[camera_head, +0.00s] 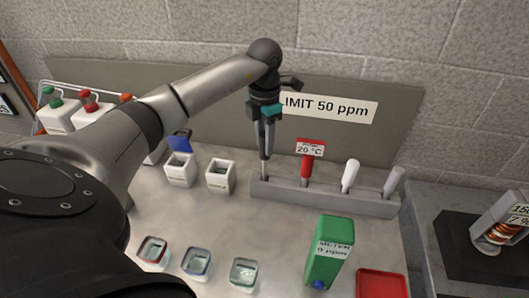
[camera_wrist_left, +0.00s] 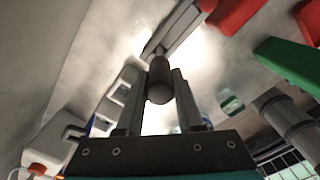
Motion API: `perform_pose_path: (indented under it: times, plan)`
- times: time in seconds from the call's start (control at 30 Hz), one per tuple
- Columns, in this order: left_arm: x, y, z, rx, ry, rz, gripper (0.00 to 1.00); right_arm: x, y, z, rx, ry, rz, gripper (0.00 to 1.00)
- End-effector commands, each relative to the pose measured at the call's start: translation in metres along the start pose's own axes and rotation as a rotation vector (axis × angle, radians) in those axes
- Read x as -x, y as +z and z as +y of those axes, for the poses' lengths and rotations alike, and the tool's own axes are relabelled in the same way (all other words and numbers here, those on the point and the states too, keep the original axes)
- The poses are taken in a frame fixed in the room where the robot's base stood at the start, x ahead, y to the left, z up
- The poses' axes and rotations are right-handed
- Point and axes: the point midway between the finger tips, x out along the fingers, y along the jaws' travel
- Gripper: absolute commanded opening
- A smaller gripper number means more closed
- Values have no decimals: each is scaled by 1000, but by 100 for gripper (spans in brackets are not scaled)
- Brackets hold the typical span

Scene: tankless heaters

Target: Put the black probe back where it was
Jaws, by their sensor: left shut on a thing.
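My left gripper (camera_head: 265,152) is above the left end of the grey rack (camera_head: 325,202), fingers pointing down. It is shut on the black probe, whose dark rounded handle (camera_wrist_left: 160,82) shows between the fingers in the left wrist view. In the head view the fingers mostly hide the probe; a thin part (camera_head: 264,172) shows below them, close to the rack's left end. I cannot tell whether its tip is in a slot. The rack holds a red probe (camera_head: 306,165), a white probe (camera_head: 350,175) and a grey one (camera_head: 393,181). My right gripper is not in view.
A green meter (camera_head: 330,252) and a red tray (camera_head: 382,284) stand in front of the rack. Small white containers (camera_head: 220,176) stand left of it. Several glass jars (camera_head: 196,263) are at the front. A backboard with a sign (camera_head: 328,106) rises behind.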

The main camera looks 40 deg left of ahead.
Motion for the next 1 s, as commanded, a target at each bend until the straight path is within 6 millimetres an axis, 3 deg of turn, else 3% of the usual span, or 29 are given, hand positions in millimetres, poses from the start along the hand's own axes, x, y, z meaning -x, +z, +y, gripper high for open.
perform_pose_path:
  times: [0.23,0.63,0.67,0.9,1.0]
  plan:
    - [-36,-1,-1,0,-2,3,0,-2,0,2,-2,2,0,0]
    - [-42,0,0,0,0,1,0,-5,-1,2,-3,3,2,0]
    - [-41,0,0,0,0,2,39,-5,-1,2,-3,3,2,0]
    - [-41,0,0,0,0,2,66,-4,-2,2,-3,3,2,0]
    - [-40,0,0,0,0,2,66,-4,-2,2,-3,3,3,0]
